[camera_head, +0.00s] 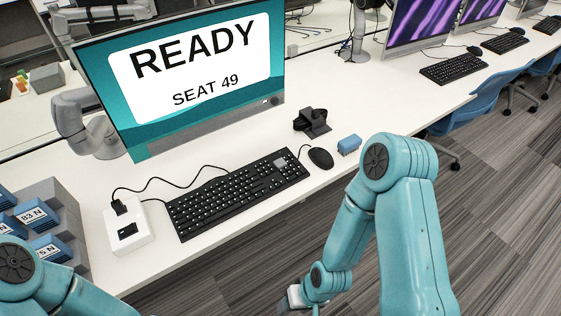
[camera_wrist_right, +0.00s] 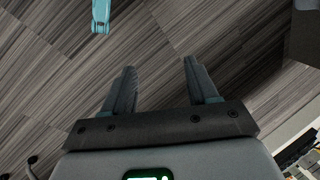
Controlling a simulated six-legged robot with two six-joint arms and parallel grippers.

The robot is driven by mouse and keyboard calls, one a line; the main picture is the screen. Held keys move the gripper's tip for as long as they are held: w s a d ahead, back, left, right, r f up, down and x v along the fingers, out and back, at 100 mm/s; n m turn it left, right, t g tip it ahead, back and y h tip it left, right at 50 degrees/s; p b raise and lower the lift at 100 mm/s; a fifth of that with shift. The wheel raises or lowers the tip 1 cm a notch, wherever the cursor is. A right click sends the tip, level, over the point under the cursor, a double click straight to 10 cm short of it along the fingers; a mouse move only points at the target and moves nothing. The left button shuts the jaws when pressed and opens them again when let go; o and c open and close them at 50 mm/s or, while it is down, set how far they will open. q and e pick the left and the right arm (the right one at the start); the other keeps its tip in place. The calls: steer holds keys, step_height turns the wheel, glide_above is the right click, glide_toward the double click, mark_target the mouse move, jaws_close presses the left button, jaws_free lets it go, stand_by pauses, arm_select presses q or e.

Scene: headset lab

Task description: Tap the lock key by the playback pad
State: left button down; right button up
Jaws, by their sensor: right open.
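The black keyboard (camera_head: 238,192) lies on the white desk in front of a monitor. A small light-grey patch (camera_head: 281,162) shows at its upper right end, near the mouse; I cannot tell whether it is the playback pad. The lock key is too small to single out among the keys. My right gripper (camera_wrist_right: 159,75) is open and empty, with bare floor between its fingers in the right wrist view. In the head view my right arm hangs off the desk's front edge, apart from the keyboard. My left arm shows at the lower left, its gripper out of view.
The monitor (camera_head: 185,75) reads READY SEAT 49. A white box (camera_head: 127,229) with a plugged cable sits left of the keyboard. A mouse (camera_head: 320,158), a blue block (camera_head: 349,144) and a black stand (camera_head: 312,123) are at its right. A grey rack (camera_head: 62,196) holds blue blocks.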

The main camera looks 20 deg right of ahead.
jaws_close()
steer(key=shift+w, duration=0.1)
stand_by(1.3)
